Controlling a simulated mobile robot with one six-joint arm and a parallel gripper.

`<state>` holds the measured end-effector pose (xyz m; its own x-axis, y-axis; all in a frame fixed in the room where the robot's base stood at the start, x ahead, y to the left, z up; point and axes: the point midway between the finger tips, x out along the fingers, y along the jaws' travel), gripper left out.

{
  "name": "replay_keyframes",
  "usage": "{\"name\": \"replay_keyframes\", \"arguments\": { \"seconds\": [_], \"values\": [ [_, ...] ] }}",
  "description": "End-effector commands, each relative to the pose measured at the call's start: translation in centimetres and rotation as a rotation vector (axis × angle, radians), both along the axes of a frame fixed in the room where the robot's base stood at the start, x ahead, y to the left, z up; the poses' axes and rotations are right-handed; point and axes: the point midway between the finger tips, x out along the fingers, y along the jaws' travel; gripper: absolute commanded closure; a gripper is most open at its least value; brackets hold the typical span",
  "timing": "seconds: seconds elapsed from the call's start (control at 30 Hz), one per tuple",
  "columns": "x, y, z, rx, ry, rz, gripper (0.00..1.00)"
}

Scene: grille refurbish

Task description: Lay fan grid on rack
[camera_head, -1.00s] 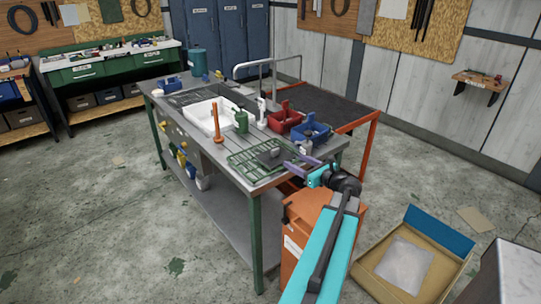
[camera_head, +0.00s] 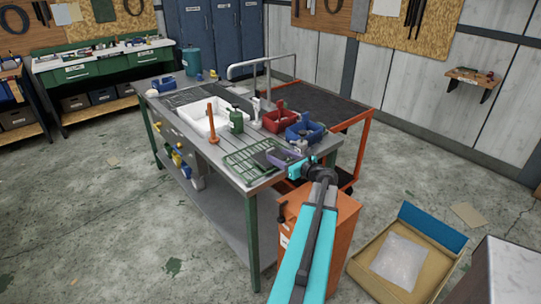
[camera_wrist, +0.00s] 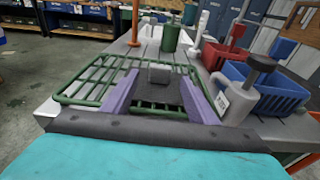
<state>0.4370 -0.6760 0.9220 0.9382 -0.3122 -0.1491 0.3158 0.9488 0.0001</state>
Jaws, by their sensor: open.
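The green wire rack (camera_head: 240,164) lies on the near end of the metal workbench. It also shows in the wrist view (camera_wrist: 82,87). A dark flat piece with a grey block on top, apparently the fan grid (camera_wrist: 163,97), lies over the right part of the rack in the wrist view; it looks small and dark in the head view (camera_head: 263,158). My gripper (camera_wrist: 158,78) is open, with its purple fingers on either side of the grey block. I cannot tell whether they touch it. My gripper (camera_head: 284,155) partly hides the piece in the head view.
A blue bin (camera_head: 305,131) and a red bin (camera_head: 279,121) stand right of the rack. A green bottle (camera_head: 236,121), an orange upright tool (camera_head: 212,124) and a white tray (camera_head: 197,118) stand farther along the bench. An orange cabinet (camera_head: 335,235) is below my arm.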

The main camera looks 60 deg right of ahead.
Motion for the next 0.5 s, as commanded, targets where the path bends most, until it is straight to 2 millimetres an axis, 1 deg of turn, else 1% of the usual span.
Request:
{"name": "replay_keyframes", "arguments": {
  "seconds": [0.03,0.13,0.5],
  "values": [
    [0.59,-0.24,-0.02,0.000,0.000,0.001,0.47],
    [1.08,-0.39,-0.16,0.000,0.000,0.000,0.47],
    [1.28,-0.34,-0.23,0.000,0.000,0.001,0.47]
  ]
}}
